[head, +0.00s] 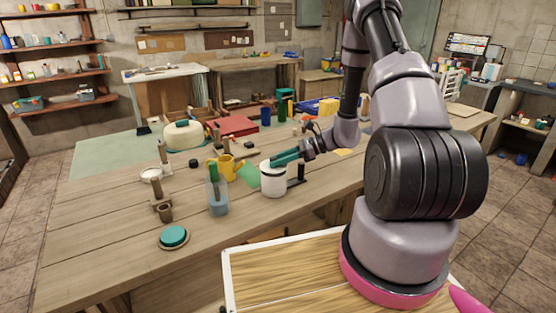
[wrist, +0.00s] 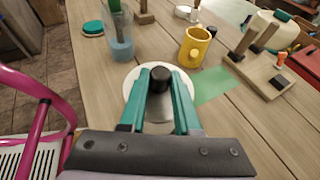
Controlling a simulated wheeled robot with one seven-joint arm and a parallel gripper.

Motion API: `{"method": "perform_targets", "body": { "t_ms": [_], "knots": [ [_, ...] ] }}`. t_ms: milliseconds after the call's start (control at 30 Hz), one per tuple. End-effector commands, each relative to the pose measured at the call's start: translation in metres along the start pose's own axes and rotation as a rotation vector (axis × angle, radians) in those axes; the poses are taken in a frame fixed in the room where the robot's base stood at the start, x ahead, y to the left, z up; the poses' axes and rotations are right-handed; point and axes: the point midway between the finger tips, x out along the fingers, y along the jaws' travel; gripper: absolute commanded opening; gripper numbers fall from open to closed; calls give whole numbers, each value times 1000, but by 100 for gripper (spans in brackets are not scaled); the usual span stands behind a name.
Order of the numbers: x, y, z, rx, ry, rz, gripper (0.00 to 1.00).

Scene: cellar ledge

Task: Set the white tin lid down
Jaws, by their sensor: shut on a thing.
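My gripper (head: 278,160) has teal fingers and is shut on the black knob (wrist: 158,79) of the white tin lid (wrist: 130,76). In the wrist view the lid is a white disc, partly hidden by the fingers. In the head view a white tin (head: 273,182) stands upright on the wooden table, directly below my fingers. The lid is at the tin's top there, but I cannot tell whether it rests on the rim or hangs just above it.
A clear blue container (head: 217,197) and a teal-topped round pad (head: 174,237) are nearer the front. A dark upright stand (head: 297,175) is close on the right.

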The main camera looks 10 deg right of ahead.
Motion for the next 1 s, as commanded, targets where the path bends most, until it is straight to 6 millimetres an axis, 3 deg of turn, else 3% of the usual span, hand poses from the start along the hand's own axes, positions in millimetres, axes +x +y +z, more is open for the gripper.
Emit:
{"method": "perform_targets", "body": {
  "t_ms": [633, 667, 733, 1000],
  "knots": [
    [5, 0, -12, 1, 0, 0, 0],
    [5, 0, -12, 1, 0, 0, 38],
    [5, 0, -12, 0, 0, 0, 65],
    [5, 0, -12, 1, 0, 0, 66]
  ]
}}
